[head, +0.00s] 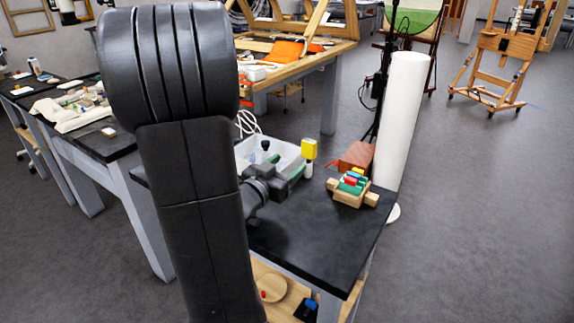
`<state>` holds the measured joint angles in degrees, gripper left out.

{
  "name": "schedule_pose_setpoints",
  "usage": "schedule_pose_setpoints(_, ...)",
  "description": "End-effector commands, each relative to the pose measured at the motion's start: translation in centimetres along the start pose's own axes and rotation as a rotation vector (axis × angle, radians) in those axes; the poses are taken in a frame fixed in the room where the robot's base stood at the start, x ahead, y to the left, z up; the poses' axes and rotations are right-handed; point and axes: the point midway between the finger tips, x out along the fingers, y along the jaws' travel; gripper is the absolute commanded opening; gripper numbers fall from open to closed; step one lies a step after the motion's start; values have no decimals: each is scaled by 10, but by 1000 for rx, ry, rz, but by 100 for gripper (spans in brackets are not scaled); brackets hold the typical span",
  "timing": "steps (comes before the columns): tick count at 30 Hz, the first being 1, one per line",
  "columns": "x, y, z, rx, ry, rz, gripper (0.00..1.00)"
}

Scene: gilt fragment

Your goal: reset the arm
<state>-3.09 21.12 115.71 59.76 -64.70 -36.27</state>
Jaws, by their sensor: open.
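My arm (190,170) stands large in the front left of the head view and hides part of the bench behind it. My gripper (288,178) is small, beyond the arm, low over the dark bench top (318,232) at its left part. It is open, and I see nothing held in it. Its fingertips are hard to make out against the things behind.
Close to the gripper are a pale tray (246,150) and a yellow-topped white bottle (309,152). A wooden holder with coloured blocks (352,186), a reddish box (356,157) and a tall white cylinder (402,120) stand to the right. Open floor (480,210) lies further right.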

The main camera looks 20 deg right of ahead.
Motion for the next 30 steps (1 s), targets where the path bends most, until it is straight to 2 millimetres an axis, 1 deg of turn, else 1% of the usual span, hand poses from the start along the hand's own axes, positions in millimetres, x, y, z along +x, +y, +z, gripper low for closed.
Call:
schedule_pose_setpoints(5, 2, 0, 0, 0, -1, 0, 61)
schedule_pose_setpoints(8, 9, 0, 1, 0, -1, 1, 61)
schedule_pose_setpoints(11, 22, 0, 0, 1, 0, 3, 61)
schedule_pose_setpoints(24, 108, 1, 0, 0, 0, 3, 61)
schedule_pose_setpoints(30, 135, 0, 0, 0, -1, 1, 61)
